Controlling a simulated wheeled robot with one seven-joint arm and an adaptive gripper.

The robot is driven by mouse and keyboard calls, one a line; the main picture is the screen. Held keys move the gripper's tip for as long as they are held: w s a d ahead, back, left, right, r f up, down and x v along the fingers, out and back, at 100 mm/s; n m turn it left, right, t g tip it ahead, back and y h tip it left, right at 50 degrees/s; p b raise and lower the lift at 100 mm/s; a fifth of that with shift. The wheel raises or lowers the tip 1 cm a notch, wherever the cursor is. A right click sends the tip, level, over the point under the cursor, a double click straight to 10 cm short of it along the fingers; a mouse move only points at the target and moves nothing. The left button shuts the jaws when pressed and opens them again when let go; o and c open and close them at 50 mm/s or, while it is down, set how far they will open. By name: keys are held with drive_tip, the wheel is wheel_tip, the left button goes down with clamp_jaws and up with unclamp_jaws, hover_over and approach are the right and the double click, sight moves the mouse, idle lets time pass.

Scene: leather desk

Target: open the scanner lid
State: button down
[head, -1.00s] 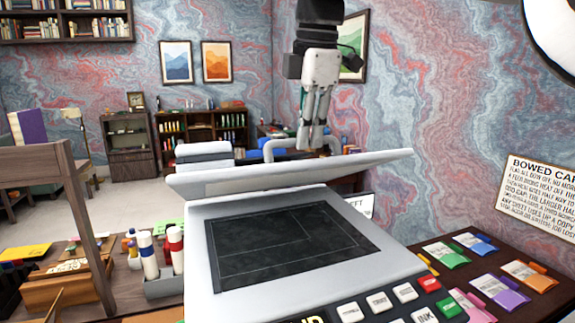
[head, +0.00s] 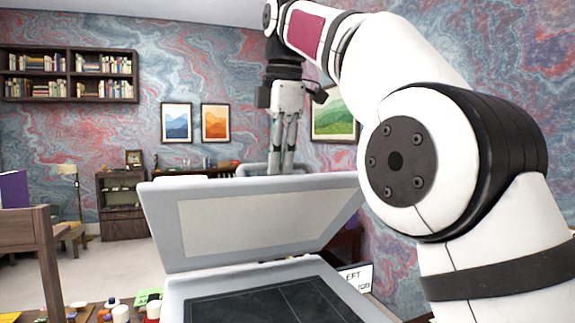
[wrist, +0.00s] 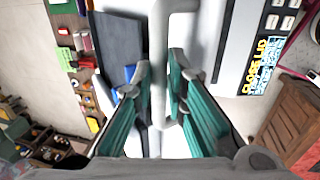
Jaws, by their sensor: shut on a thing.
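The scanner's grey lid (head: 250,222) is raised and tilted up, its pale underside facing me in the head view. Below it is the scanner bed with its dark glass (head: 270,303), cut off by the picture's lower edge. The lid's grey handle (head: 246,171) shows partly behind the top edge; in the wrist view it is a pale bar (wrist: 159,45) running between the fingers. My gripper (head: 286,166) points down at the lid's top edge, and its tips are partly hidden. In the wrist view my gripper (wrist: 160,77) has its teal-padded fingers on both sides of the bar, shut on it.
Bottles (head: 120,312) stand left of the scanner. A wooden chair or rack (head: 40,240) is at far left. My arm covers the right side.

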drive_tip(key=shift+w+a+f, duration=0.1)
drive_tip(key=shift+w+a, duration=0.15)
drive_tip(key=shift+w, duration=0.6)
drive_tip(key=c, duration=1.6)
unclamp_jaws()
drive_tip(key=shift+w, duration=0.25)
drive_tip(key=shift+s, duration=0.2)
drive_tip(key=shift+r, duration=0.2)
drive_tip(key=shift+s+d, duration=0.1)
